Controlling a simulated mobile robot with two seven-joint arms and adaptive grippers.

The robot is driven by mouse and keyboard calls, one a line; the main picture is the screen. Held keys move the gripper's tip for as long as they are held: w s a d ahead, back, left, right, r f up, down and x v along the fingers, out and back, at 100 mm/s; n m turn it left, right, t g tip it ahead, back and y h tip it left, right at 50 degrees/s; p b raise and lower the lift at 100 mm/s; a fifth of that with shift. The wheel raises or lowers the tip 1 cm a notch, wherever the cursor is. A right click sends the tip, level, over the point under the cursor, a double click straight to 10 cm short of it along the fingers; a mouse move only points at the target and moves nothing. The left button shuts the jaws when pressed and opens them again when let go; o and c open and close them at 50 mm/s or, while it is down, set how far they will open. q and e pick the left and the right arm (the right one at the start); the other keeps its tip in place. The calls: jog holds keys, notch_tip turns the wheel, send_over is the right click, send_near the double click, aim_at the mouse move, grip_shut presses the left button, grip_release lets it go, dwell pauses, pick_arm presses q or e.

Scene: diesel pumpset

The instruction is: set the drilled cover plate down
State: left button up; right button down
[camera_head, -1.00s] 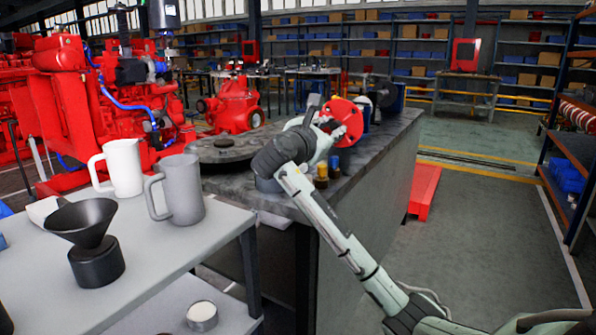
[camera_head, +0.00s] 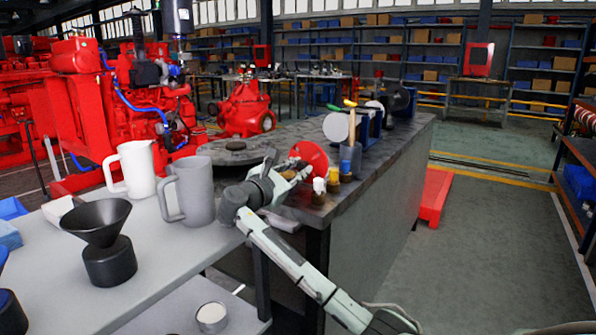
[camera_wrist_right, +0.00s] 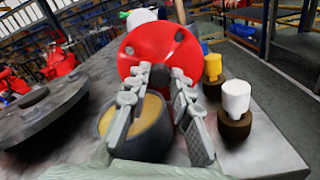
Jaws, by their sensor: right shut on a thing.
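The drilled cover plate is a red disc (camera_head: 312,154) with small dark holes, tilted up on edge over the dark workbench. My right gripper (camera_head: 299,172) is shut on its near side. In the right wrist view the plate (camera_wrist_right: 160,48) stands broad face toward the camera beyond the fingers (camera_wrist_right: 160,75), which hide its lower middle. I cannot tell whether its lower edge touches the bench top (camera_head: 375,165). My left gripper is not in view.
White-topped (camera_head: 319,186) and yellow-topped (camera_head: 345,168) brown-based pieces stand just right of the plate. A dark cup with a tan inside (camera_wrist_right: 152,112) sits under the fingers. A round dark disc (camera_head: 236,148) lies to the left. A grey jug (camera_head: 193,190) stands on the near table.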

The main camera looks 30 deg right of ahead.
jog(key=shift+f, duration=0.1)
jog(key=c, duration=1.8)
grip_release()
jog(key=shift+f, duration=0.25)
jog(key=o, duration=0.5)
jog(key=shift+c, duration=0.2)
